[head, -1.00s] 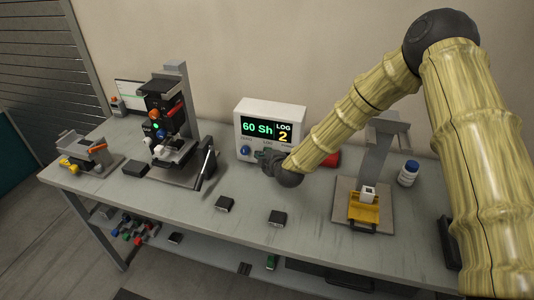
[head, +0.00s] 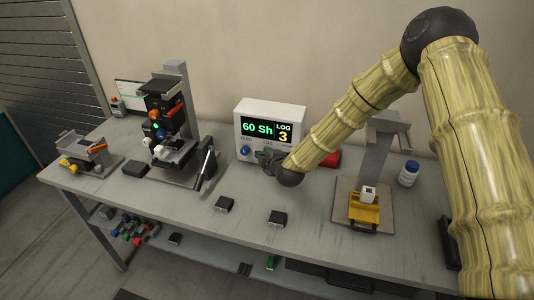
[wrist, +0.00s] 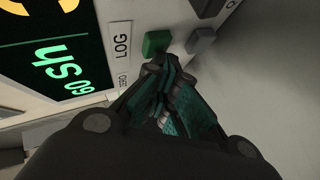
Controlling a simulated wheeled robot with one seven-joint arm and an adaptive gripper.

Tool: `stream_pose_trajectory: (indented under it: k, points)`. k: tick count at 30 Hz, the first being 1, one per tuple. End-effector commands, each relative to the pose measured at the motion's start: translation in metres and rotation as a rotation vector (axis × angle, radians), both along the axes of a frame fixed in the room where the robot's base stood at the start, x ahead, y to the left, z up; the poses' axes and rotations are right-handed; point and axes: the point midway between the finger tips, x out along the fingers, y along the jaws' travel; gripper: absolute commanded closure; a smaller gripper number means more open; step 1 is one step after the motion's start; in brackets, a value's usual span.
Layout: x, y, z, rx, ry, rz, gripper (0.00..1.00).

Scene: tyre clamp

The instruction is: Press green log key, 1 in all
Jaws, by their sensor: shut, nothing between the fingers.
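The white readout box (head: 271,113) stands at the back of the bench. Its screen (head: 266,130) reads "60 Sh" and "LOG 3". The green log key (wrist: 157,43) shows in the wrist view beside the printed word LOG. In the head view my gripper covers most of the key. My gripper (head: 264,158) is shut and empty at the box's front face. In the wrist view its fingertips (wrist: 160,62) are right at the key's lower edge. I cannot tell whether they touch it.
Grey keys (wrist: 201,40) sit beside the green key, and a blue knob (head: 245,150) is on the box's left. A tester stand (head: 170,120) is to the left. A yellow fixture (head: 364,208) and a white bottle (head: 408,174) are to the right. Small dark blocks (head: 224,204) lie in front.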

Motion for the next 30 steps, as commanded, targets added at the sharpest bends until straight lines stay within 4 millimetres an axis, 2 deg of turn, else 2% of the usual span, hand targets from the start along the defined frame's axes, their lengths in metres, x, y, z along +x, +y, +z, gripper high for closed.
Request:
stream_pose_trajectory:
  k: [12,23,30]
  points:
    - [-0.016,0.005,-0.001,-0.001,0.001,0.001,1.00]
    - [-0.017,0.005,0.000,0.000,0.000,0.000,1.00]
    - [-0.033,0.011,0.000,-0.001,0.000,0.002,1.00]
